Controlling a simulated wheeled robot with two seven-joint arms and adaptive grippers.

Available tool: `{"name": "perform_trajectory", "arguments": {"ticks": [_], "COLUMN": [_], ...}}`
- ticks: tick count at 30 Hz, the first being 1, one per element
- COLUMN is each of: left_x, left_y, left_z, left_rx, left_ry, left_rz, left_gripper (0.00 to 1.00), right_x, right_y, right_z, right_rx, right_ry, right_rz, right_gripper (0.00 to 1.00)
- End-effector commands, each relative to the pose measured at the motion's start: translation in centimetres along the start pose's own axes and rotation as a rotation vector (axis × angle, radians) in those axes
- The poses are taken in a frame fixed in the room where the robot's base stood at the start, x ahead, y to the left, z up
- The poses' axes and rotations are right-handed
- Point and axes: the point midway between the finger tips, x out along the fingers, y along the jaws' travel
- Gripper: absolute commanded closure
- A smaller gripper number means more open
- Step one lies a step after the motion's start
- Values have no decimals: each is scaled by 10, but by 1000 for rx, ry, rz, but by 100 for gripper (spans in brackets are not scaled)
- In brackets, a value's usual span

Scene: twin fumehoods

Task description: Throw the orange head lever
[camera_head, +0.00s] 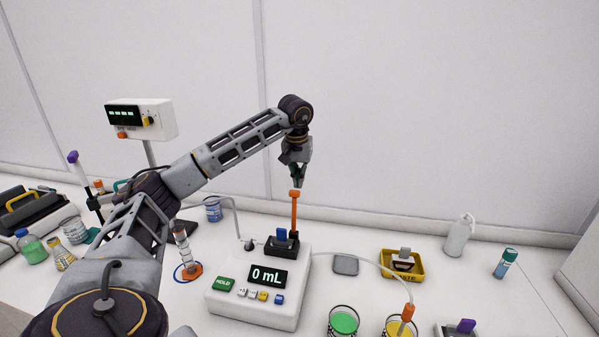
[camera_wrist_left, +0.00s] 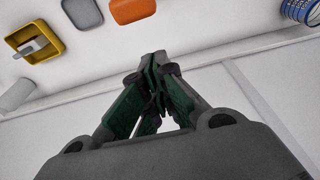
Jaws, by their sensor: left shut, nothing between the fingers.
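The orange head lever (camera_head: 294,210) stands upright at the back of a white pump-like box (camera_head: 255,310) that reads "0 mL". It has an orange rod and a wider orange cap. My left gripper (camera_head: 298,182) is shut and empty, pointing down just above and slightly behind the cap. Whether it touches the cap cannot be told. In the left wrist view the closed fingertips (camera_wrist_left: 155,60) show, with a rounded orange block (camera_wrist_left: 133,10), seemingly the lever's cap, beyond them and apart. My right gripper is not in view.
A grey pad (camera_head: 345,264), a yellow tray (camera_head: 403,277) and a white bottle (camera_head: 459,237) stand to the right. Green and yellow beakers are in front. A blue beaker (camera_head: 213,209) and a screen on a post (camera_head: 140,119) are left. The back wall is close behind.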

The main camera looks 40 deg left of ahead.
Motion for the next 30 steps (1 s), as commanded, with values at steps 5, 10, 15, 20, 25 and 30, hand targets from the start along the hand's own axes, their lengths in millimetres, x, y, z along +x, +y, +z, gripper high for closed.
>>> {"name": "perform_trajectory", "arguments": {"ticks": [5,10,15,20,25,30], "left_x": [-5,-8,-10,-9,-9,-9], "left_y": [-1,0,0,0,0,-1], "left_z": [14,23,27,28,28,27], "left_rx": [1,1,0,0,0,0], "left_ry": [-1,-1,-1,-2,-2,4], "left_rz": [-2,-2,-2,-1,-1,-1], "left_gripper": [100,100,100,100,100,100], "right_x": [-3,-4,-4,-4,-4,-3], "right_y": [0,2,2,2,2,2], "right_z": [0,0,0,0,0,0], "right_rx": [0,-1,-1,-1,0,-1], "right_ry": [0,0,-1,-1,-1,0], "right_rz": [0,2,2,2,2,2], "right_gripper": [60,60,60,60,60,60]}}
